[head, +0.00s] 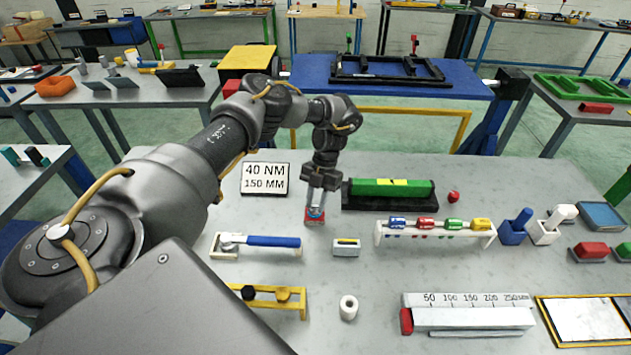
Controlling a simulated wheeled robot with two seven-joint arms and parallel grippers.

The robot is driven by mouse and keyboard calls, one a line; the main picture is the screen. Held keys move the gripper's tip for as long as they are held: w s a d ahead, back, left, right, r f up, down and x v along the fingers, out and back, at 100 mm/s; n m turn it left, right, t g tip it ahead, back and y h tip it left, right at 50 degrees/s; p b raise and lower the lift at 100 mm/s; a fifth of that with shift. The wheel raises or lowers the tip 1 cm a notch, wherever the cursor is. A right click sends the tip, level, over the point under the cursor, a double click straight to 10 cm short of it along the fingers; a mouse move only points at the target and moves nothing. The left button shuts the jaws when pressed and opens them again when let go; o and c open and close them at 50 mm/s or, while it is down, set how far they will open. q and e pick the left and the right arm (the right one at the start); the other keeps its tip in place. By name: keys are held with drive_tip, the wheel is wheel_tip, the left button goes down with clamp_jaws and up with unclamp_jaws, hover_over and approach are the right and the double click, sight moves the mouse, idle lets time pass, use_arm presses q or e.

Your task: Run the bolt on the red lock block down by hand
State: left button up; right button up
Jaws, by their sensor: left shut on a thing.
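The red lock block (314,219) sits on the grey table near the middle of the head view, just left of the long green part. My left gripper (317,203) points straight down over the block, its fingers at the block's top. It is shut on the bolt there, which is mostly hidden between the fingers. A small blue patch shows at the fingertips, too small to make out clearly. My right gripper is not in view.
A sign reading 40 NM, 150 MM (265,179) stands left of the block. A blue-handled wrench (272,241) lies in front. A white rack (436,235) holds several coloured pieces at right. A green part in a black tray (391,205) lies close by.

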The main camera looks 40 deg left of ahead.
use_arm(q)
drive_tip(key=m+y, duration=0.1)
drive_tip(key=m, duration=0.2)
drive_tip(key=m+y, duration=0.1)
drive_tip(key=m, duration=0.1)
drive_tip(key=shift+w+d+r+m, duration=0.1)
drive_tip(key=shift+d+r+m, duration=0.1)
drive_tip(key=shift+m, duration=0.2)
drive_tip(key=m+y, duration=0.1)
drive_tip(key=m, duration=0.3)
drive_tip(key=shift+d+t+y, duration=0.1)
drive_tip(key=shift+t+y, duration=0.3)
drive_tip(key=shift+s+m+t+y+b, duration=0.2)
drive_tip(key=shift+m+t+y+b, duration=0.15)
drive_tip(key=shift+m, duration=1.05)
drive_tip(key=o, duration=0.8)
drive_tip(key=shift+o, duration=1)
drive_tip(key=shift+s+d+f, duration=0.1)
